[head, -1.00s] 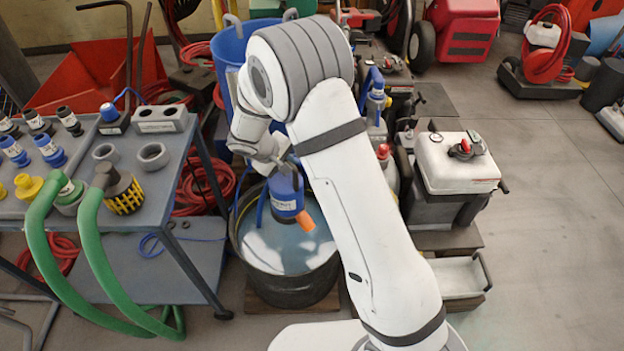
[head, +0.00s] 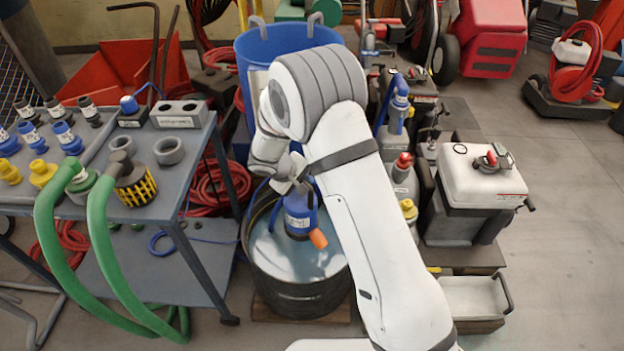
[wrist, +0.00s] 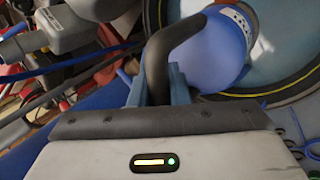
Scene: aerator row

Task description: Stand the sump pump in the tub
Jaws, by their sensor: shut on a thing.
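The sump pump (head: 298,215) is a blue cylinder with a white label and an orange outlet at its lower right. It hangs about upright over or inside the black round tub (head: 297,303), within the rim outline; I cannot tell whether its base touches the bottom. The tub has a pale blue-grey interior. My gripper (head: 297,180) is above the pump, partly hidden by my arm. In the wrist view, my gripper (wrist: 165,85) is shut on the pump's dark handle, with the blue pump body (wrist: 205,55) just beyond.
A grey cart (head: 165,205) with fittings and green hoses (head: 105,240) stands left of the tub. A blue barrel (head: 270,45) stands behind it. Bottles and a white tank (head: 480,175) stand to the right. Open floor lies at far right.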

